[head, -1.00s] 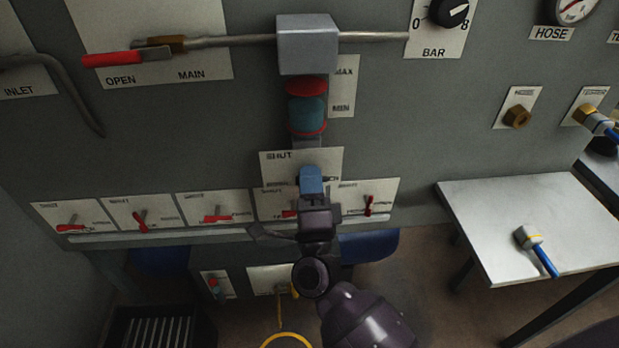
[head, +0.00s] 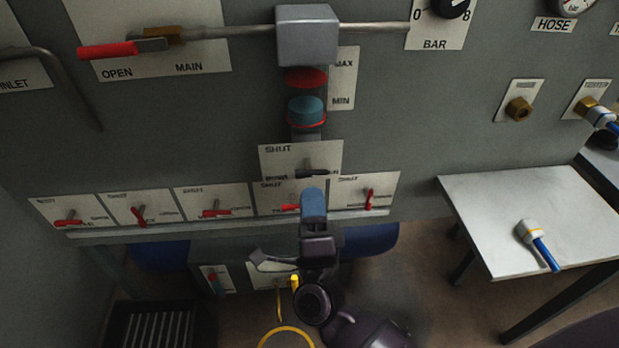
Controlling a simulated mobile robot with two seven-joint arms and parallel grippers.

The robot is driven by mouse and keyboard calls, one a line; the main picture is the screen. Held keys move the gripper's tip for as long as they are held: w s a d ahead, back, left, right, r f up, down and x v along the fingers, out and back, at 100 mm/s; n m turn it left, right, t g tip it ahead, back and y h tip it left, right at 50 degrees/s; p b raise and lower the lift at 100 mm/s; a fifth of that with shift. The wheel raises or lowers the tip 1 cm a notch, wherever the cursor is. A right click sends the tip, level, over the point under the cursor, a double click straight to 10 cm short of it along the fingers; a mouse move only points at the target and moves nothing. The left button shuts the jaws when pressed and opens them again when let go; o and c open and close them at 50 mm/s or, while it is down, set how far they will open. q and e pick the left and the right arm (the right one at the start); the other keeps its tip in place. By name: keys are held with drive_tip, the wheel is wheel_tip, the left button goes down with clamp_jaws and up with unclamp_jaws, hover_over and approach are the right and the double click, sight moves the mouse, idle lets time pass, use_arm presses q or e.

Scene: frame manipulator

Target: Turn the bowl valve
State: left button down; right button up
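The bowl valve (head: 318,173) sits on a white plate (head: 282,160) marked SHUT, under the bowl in the middle of the panel. Its dark handle lies roughly level, pointing right, and covers part of the plate's lettering. The bowl (head: 306,110) shows a blue body with a red ring, below a red disc (head: 306,77). My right gripper (head: 313,200) has blue fingertips just below the valve handle, apart from it in the picture. Its fingers overlap from this angle, so their opening does not show. My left gripper is out of view.
A row of small red-handled valves (head: 215,209) runs along the panel above a pale ledge (head: 130,236). A red main lever (head: 108,49) is at upper left.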

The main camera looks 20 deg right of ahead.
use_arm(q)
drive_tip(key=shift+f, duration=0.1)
use_arm(e)
drive_tip(key=v, duration=0.6)
drive_tip(key=shift+r, duration=0.1)
